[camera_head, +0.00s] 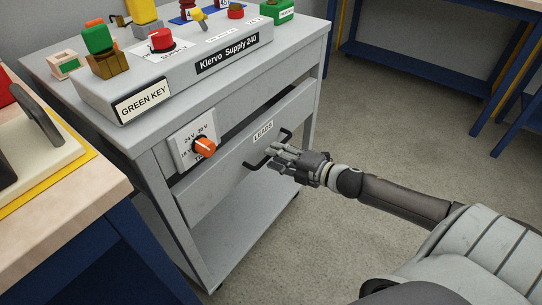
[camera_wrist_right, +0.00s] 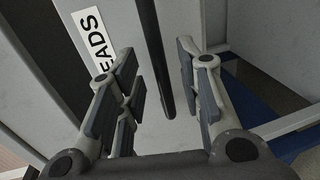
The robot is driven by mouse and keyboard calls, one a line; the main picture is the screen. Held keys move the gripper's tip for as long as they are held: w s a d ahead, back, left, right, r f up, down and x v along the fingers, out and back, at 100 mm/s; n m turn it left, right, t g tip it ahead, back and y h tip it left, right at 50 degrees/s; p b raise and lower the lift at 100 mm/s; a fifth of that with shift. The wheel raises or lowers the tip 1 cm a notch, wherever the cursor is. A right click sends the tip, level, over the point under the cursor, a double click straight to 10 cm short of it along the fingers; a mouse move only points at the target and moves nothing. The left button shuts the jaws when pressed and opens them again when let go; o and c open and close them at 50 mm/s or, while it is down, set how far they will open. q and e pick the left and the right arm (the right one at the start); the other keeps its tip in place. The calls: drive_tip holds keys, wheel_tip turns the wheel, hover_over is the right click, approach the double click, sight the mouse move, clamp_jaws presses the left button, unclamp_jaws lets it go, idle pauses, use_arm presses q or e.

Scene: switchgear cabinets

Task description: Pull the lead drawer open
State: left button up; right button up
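The lead drawer (camera_head: 215,178) is the grey front labelled LEADS (camera_head: 263,132) on the grey cabinet; a dark gap shows above it. Its black bar handle (camera_head: 287,135) stands out from the front. My right gripper (camera_head: 275,154) is at the handle, coming from the right. In the right wrist view the open fingers (camera_wrist_right: 157,68) stand on either side of the handle bar (camera_wrist_right: 150,50), with space showing on both sides. The LEADS label (camera_wrist_right: 92,40) is partly hidden by a finger there. My left gripper is not in view.
An orange rotary knob (camera_head: 203,147) sits on a white plate left of the drawer. The cabinet top carries the Klervo Supply 240 panel (camera_head: 185,72) with several coloured parts. A wooden-topped bench (camera_head: 95,195) stands at the left. The floor (camera_head: 400,130) to the right is clear.

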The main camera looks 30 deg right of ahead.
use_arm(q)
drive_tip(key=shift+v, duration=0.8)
use_arm(e)
drive_tip(key=shift+x, duration=1.25)
clamp_jaws()
